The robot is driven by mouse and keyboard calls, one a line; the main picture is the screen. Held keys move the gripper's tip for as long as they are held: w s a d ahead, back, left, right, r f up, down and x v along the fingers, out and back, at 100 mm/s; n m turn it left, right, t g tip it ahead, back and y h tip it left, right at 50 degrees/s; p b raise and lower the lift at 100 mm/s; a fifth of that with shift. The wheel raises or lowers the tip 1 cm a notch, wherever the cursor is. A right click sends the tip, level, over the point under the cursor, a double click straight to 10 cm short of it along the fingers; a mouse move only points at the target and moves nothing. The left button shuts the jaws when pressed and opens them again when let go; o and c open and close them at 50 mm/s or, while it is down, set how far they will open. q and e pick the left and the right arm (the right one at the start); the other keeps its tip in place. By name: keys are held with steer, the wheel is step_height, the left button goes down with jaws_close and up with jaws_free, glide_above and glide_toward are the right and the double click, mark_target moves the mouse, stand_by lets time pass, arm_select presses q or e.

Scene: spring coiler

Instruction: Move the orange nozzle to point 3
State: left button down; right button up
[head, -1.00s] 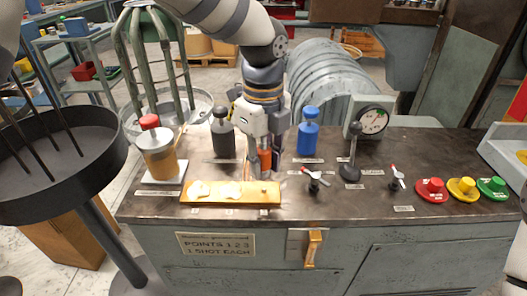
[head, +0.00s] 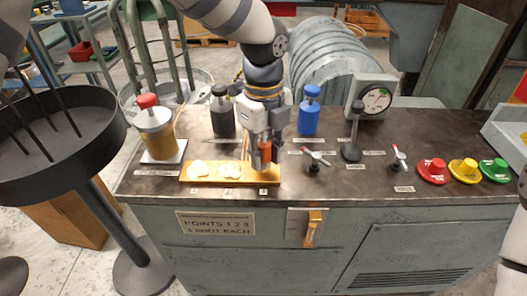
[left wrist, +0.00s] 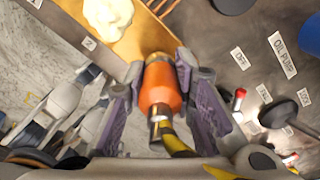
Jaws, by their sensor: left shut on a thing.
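My left gripper (head: 264,160) is shut on the orange nozzle (head: 265,149). In the left wrist view the nozzle (left wrist: 160,88) sits between the purple finger pads (left wrist: 155,95), its far end over the orange strip (left wrist: 147,38). In the head view the gripper is above the right end of the strip (head: 212,180), by the label 3 (head: 262,191). I cannot tell whether the nozzle touches the strip. White blobs lie on the strip at point 1 (head: 198,167) and point 2 (head: 230,171). My right gripper is not in view.
A red-capped jar (head: 157,133) stands left of the strip. A black bottle (head: 222,112) and a blue bottle (head: 309,110) stand behind. Right are a small red-handled valve (head: 314,160), a black-knobbed lever (head: 353,135), a gauge (head: 376,98) and coloured buttons (head: 463,170).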

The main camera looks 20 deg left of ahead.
arm_select(q)
steer(key=shift+f, duration=0.55)
stand_by(0.9)
steer(key=c, duration=1.3)
jaws_free()
step_height(320, 180, up, 11)
steer(key=shift+r, duration=0.1)
step_height(320, 180, up, 14)
steer(key=shift+f+p, duration=0.1)
steer(key=shift+p, duration=0.4)
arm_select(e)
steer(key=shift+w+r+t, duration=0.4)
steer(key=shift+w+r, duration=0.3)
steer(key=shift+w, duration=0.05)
